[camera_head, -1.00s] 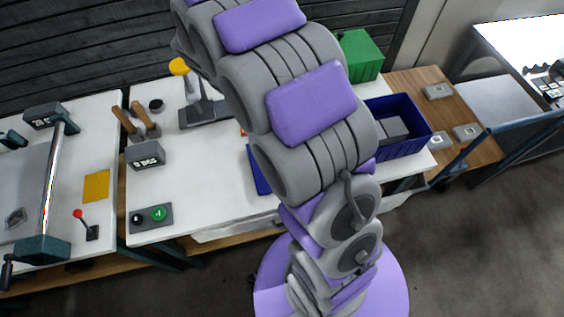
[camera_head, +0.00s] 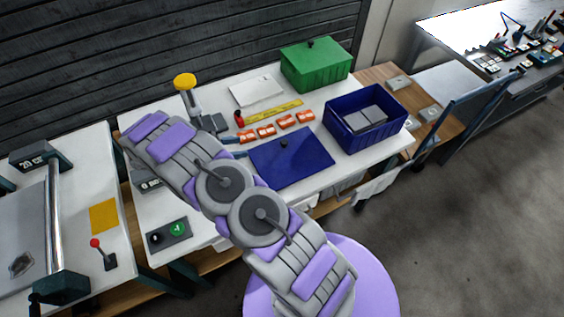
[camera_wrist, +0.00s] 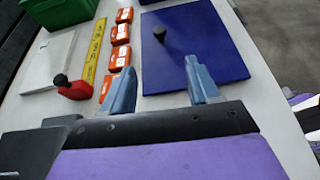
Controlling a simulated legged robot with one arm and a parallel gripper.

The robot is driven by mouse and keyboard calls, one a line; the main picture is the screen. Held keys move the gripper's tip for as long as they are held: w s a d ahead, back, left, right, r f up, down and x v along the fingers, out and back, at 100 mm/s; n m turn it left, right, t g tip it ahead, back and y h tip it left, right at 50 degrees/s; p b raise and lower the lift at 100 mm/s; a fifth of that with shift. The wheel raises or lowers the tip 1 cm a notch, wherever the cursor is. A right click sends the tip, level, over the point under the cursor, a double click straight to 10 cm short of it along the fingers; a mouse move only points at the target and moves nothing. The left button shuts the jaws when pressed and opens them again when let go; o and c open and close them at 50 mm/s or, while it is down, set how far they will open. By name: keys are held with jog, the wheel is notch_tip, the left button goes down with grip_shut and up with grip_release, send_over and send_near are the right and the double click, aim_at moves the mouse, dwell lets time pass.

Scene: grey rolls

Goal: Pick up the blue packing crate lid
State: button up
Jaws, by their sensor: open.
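The blue packing crate lid (camera_head: 296,163) is a flat dark blue panel with a small black knob (camera_head: 284,143). It lies on the white table in the head view, left of the open blue crate (camera_head: 365,118). In the wrist view the lid (camera_wrist: 205,55) lies ahead of my gripper (camera_wrist: 160,85), with its knob (camera_wrist: 159,33) near the lid's left edge. My gripper's two blue-grey fingers are wide apart and empty. The right fingertip appears over the lid's near part and the left one beside its left edge. The knob is beyond the fingertips. My arm hides part of the table.
Several orange boxes (camera_head: 285,122) stand in a row behind the lid, with a yellow ruler (camera_head: 274,112) behind them. A green lidded crate (camera_head: 316,66) stands at the back. A red bottle (camera_wrist: 73,89) is left of my gripper. Grey blocks sit in the blue crate.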

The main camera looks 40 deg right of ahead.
jog(key=b, duration=0.1)
send_near(283, 142)
jog(key=shift+w+d+f, duration=0.1)
jog(key=shift+d+f, duration=0.1)
jog(key=shift+d, duration=0.1)
jog(key=shift+d+f, duration=0.2)
jog(key=shift+s+f, duration=0.2)
jog(key=shift+s, duration=0.15)
jog(key=x, duration=0.2)
jog(key=b+x, duration=0.1)
jog(key=x, duration=0.4)
jog(key=shift+w+d+r, duration=0.1)
jog(key=shift+d+r, duration=0.1)
jog(key=shift+d, duration=0.35)
jog(key=shift+a+r, duration=0.25)
jog(key=shift+a, duration=0.75)
jog(key=shift+c, duration=1.5)
jog(key=shift+d+f, duration=0.15)
jog(key=shift+d, duration=0.55)
jog(key=c, duration=0.3)
jog(key=shift+d+f, duration=0.1)
jog(key=shift+d, duration=0.1)
jog(key=shift+c, duration=1.4)
jog(key=shift+a, duration=0.4)
grip_shut()
jog(key=shift+a+r, duration=0.25)
jog(key=shift+a, duration=0.1)
